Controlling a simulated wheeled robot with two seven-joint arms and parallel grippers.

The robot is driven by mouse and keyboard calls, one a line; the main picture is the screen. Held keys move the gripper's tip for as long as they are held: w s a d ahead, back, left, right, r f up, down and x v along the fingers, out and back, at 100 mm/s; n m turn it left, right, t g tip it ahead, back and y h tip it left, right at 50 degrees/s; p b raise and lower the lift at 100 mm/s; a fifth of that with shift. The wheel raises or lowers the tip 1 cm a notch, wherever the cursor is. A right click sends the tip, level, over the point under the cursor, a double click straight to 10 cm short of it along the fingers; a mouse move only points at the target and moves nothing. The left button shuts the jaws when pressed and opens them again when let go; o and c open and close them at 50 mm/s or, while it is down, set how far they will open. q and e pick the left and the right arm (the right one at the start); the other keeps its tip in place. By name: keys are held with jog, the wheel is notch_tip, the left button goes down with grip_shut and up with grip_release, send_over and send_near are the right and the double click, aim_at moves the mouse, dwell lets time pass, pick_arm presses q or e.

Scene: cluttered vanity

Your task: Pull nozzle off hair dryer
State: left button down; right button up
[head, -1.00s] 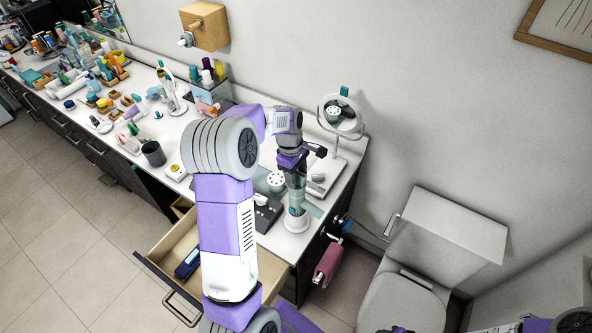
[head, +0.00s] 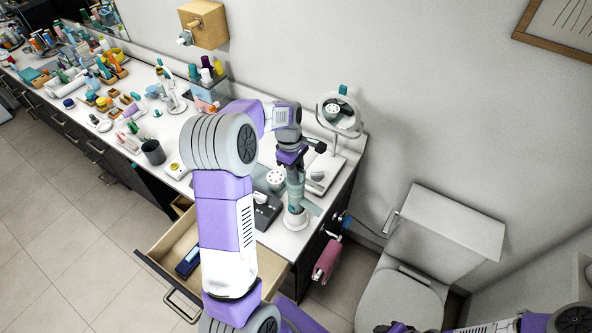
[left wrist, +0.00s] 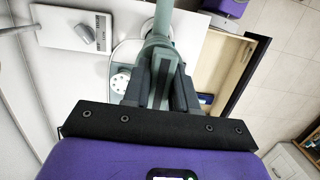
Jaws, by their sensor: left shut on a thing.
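The grey-green hair dryer (head: 296,192) stands upright at the right end of the counter, with a white round part (head: 295,219) at its foot. My left gripper (head: 291,160) is at its upper end. In the left wrist view the fingers (left wrist: 155,88) are shut on a slim grey-green part (left wrist: 159,48) of it. The fingers hide much of that part, so I cannot tell where the nozzle ends and the body begins. Part of what looks like my right gripper (head: 396,328) shows at the bottom edge; its fingers cannot be made out.
A round white perforated piece (head: 276,178) and a dark box (head: 266,212) are close left of the dryer. A round mirror (head: 338,115) on a white base stands behind. An open drawer (head: 160,270) juts out in front. The toilet (head: 440,245) is at right.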

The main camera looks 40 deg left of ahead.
aim_at(298, 170)
pick_arm(q)
jog(key=shift+r+p, duration=0.35)
jog(key=shift+r, duration=0.25)
jog(key=shift+r, duration=0.1)
jog(key=shift+r+p, duration=0.35)
jog(key=shift+r, duration=2.05)
